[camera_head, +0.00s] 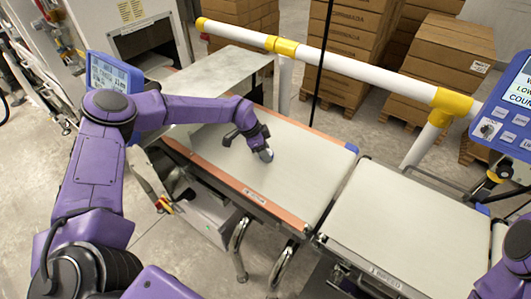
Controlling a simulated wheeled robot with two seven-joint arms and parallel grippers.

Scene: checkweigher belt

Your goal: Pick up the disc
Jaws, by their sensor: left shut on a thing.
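My left gripper (264,151) reaches in from the left over the near belt, pointing down at its pale surface. It is shut on the disc (267,156), of which only a small whitish and blue part shows at the fingertips. The rest of the disc is hidden by the gripper. I cannot tell whether the disc touches the belt. My right gripper is not in view; only a purple part of my right arm shows at the right edge.
The pale belt (300,150) with an orange side strip is mostly clear. A second belt (410,230) to its right is empty. A white and yellow rail (350,67) runs behind them. Display boxes (112,72) stand left and right (512,110). Cartons (435,70) are stacked behind.

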